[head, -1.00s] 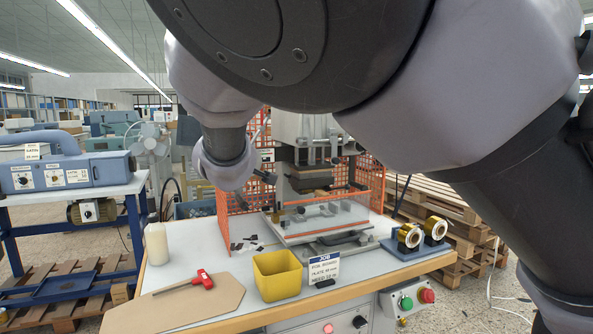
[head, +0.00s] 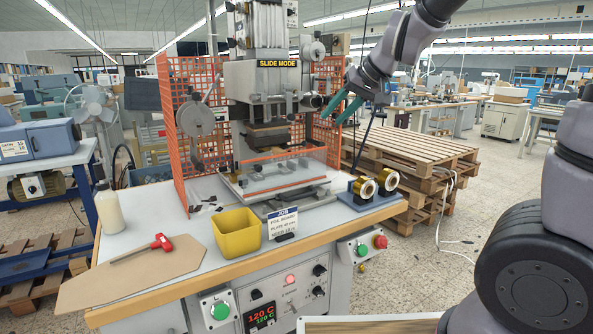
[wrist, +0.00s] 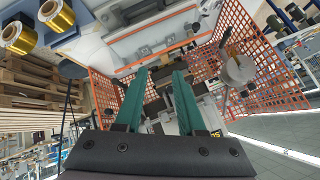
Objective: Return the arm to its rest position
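My gripper (head: 335,115) is at the upper middle of the head view, in the air right of the stamping press (head: 265,80). Its two teal fingers point down and left. In the wrist view my gripper (wrist: 158,78) shows its fingers apart with nothing between them, so it is open and empty. My arm reaches in from the upper right of the head view, clear of the bench (head: 260,263).
Orange mesh guards (head: 188,100) flank the press. Two gold foil rolls (head: 365,188), a yellow bin (head: 237,232), a job sign (head: 283,223), a red-handled tool (head: 161,242) and a white bottle (head: 108,210) are on the bench. Pallets (head: 420,150) stand behind right.

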